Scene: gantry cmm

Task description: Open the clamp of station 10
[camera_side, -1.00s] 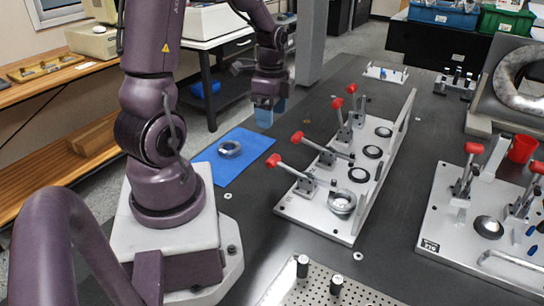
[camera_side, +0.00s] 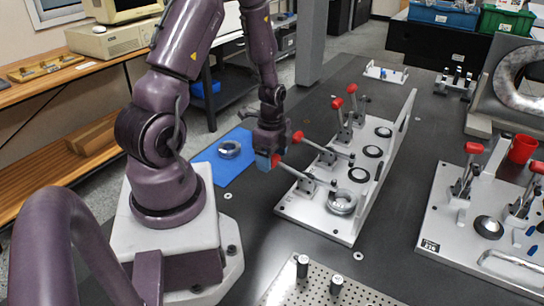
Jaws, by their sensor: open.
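A light grey fixture plate (camera_side: 318,220) carries a row of toggle clamps with red handles; I cannot read a station 10 label. The nearest clamp (camera_side: 305,178) has its lever lying low, its red handle (camera_side: 276,161) at the left end and its arm reaching toward a metal ring part (camera_side: 342,202). The second clamp's lever (camera_side: 318,146) also lies low, with its red handle (camera_side: 297,137) on the left. The two far clamps (camera_side: 345,115) have upright handles. My gripper (camera_side: 266,163) is open at the nearest red handle; whether it touches is unclear.
A blue mat (camera_side: 212,168) with a metal ring (camera_side: 229,149) lies left of my gripper. A second fixture plate (camera_side: 450,235) with red-handled clamps stands at right. Dark table is bare between.

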